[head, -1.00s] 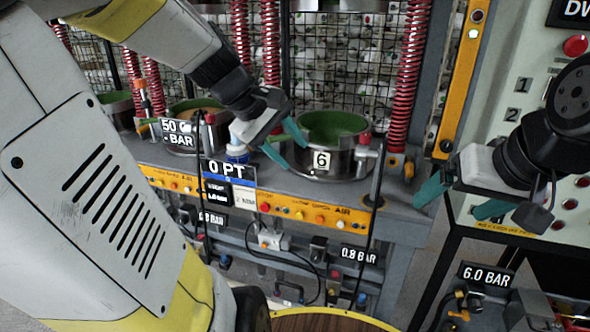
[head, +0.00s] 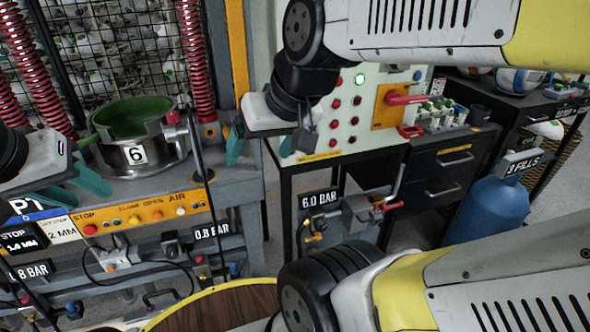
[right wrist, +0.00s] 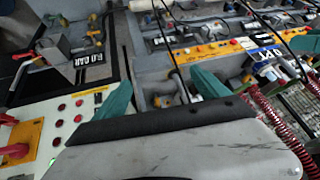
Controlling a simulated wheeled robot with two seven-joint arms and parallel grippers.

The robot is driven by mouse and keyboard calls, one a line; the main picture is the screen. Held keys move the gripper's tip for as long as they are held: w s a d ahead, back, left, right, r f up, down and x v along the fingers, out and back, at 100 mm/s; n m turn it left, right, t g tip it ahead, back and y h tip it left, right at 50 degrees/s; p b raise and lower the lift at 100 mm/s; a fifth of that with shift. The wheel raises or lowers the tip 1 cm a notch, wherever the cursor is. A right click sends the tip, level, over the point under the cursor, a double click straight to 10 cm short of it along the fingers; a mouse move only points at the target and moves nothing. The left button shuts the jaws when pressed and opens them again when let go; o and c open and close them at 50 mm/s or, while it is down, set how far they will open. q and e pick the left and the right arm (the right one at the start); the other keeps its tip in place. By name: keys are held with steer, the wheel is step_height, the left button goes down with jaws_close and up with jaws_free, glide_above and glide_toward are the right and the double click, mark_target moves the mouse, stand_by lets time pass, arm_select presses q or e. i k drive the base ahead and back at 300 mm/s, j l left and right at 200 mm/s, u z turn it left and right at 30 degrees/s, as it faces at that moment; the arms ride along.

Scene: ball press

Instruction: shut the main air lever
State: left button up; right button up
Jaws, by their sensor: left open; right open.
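An air unit beside the "6.0 BAR" sign (head: 319,200) carries an upright metal lever (head: 399,178) with a red part at its foot (head: 386,206). I take this for the main air lever; no label confirms it. The right wrist view shows the unit upside down (right wrist: 52,55). My right gripper (head: 260,146) is open and empty, above and left of the unit, by the table's left edge. Its fingers also show in the right wrist view (right wrist: 160,92). My left gripper (head: 78,188) is open and empty before the press.
A panel (head: 345,120) with lit buttons and a red rotary handle (head: 404,98) stands behind the right gripper. The press pot marked 6 (head: 138,153) is at left. A blue gas bottle (head: 497,208) stands at right. A round wooden top (head: 225,308) is in front.

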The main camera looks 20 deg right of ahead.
mark_target(399, 204)
steer(key=z, duration=1.85)
steer(key=i+l, duration=0.8)
steer(key=i+z, duration=0.05)
